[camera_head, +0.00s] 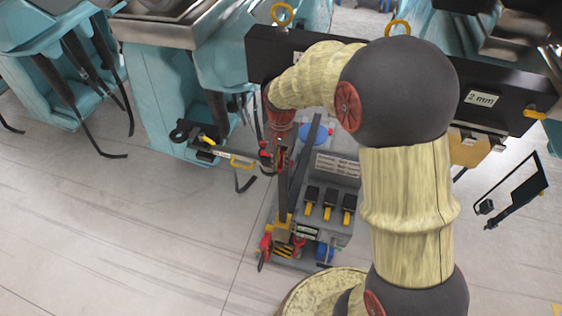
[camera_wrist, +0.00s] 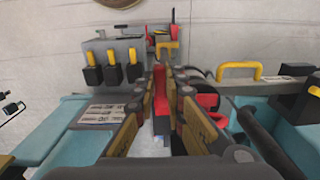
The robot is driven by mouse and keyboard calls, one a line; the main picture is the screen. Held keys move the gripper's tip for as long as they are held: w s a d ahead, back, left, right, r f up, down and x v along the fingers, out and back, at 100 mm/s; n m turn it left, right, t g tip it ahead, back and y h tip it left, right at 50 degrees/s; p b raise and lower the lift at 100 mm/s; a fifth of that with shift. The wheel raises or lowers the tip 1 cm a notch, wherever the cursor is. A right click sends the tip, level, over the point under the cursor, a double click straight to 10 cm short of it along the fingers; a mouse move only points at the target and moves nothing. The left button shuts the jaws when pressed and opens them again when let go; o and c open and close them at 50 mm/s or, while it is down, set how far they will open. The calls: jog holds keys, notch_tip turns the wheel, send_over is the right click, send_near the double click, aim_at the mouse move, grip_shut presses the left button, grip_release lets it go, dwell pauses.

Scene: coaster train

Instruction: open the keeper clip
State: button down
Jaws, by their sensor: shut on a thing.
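A narrow upright red piece (camera_wrist: 160,92), which looks like the keeper clip, stands between the fingers of my gripper (camera_wrist: 166,85) in the wrist view. The fingers are closed in on both sides of it; the exact contact is partly hidden. In the head view my gripper (camera_head: 279,158) points down at the right end of a grey bar (camera_head: 222,155). Red parts show close around it there, too small to tell apart. A yellow handle (camera_head: 242,162) stands on the bar beside my gripper; it also shows in the wrist view (camera_wrist: 240,67).
A grey tool stand (camera_head: 338,165) with black and yellow holders (camera_head: 329,208) is close to my gripper. A teal seat unit (camera_head: 165,95) is at the left. A black beam (camera_head: 495,98) with a "2 mm" label lies behind. The floor (camera_head: 130,230) at front left is clear.

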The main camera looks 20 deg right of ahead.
jog(key=shift+s+d+n+p, duration=0.15)
jog(key=shift+d+n, duration=0.5)
jog(key=shift+n, duration=0.95)
jog(key=shift+s+d+n+p, duration=0.1)
jog(key=shift+d+n+p, duration=0.35)
jog(key=shift+n, duration=1.15)
jog(key=shift+s+d+n, duration=0.1)
jog(key=shift+d+n, duration=0.7)
jog(key=shift+n, duration=0.8)
jog(key=c, duration=1.8)
grip_release()
jog(key=shift+c, duration=0.2)
notch_tip(320, 180, up, 12)
